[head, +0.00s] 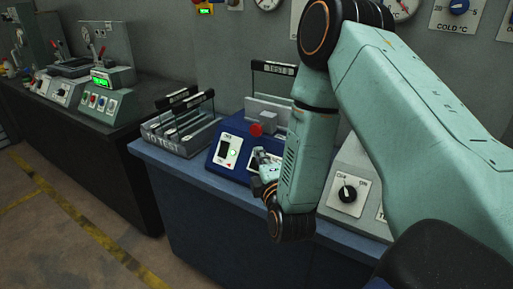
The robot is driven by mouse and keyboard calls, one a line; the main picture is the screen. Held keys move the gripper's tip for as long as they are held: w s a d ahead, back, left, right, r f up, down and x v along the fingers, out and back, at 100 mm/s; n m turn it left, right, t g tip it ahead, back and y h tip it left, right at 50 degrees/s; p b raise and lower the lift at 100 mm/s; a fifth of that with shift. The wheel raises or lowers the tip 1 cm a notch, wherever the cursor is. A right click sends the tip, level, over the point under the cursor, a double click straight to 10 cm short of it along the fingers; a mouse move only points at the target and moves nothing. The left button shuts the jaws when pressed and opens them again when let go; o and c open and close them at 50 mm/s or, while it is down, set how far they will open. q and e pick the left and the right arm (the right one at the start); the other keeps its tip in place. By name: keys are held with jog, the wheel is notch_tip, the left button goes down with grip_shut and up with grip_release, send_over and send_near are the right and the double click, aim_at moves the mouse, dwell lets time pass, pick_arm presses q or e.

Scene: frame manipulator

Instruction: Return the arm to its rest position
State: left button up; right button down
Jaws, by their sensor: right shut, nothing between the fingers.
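My right arm (418,120), pale green with black joints, comes in from the right. It bends at an elbow near the top and hangs down over the front of the blue bench. My right gripper (262,158) is small and partly hidden behind the wrist. It is shut and empty, pointing left in front of the blue control box (228,146) and just below its red button (257,130). I cannot tell whether it touches the box. My left gripper is not in view.
A grey rack (183,137) with black handles stands left on the blue bench (165,160). A grey box with a black knob (347,193) is right of my wrist. A dark bench (85,125) with devices stands further left. The floor (60,225) at front left is clear.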

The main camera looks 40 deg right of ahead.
jog(key=shift+s+a, duration=0.25)
jog(key=shift+s, duration=0.2)
jog(key=shift+s, duration=0.1)
